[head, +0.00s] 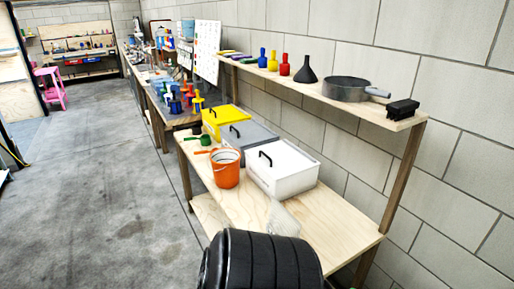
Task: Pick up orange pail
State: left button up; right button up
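Neither of my grippers shows in the head view, so nothing is seen touching the pail.
White (282,168), grey (248,136) and yellow (216,118) boxes stand along the wall side. A black ribbed cylinder (262,262) blocks the near foreground. The concrete floor (100,180) at left is clear.

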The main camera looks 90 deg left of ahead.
aim_at(225, 162)
jog(key=u, duration=3.05)
jog(key=z, duration=0.4)
jog(key=i+j+z, duration=0.2)
jog(key=z, duration=0.15)
jog(key=i+j+z, duration=0.15)
jog(key=j+z, duration=0.2)
jog(key=j, duration=0.15)
jog(key=i+j+z, duration=0.1)
jog(key=j+z, duration=0.25)
jog(key=i+j+z, duration=0.1)
jog(key=j+z, duration=0.25)
jog(key=j, duration=0.1)
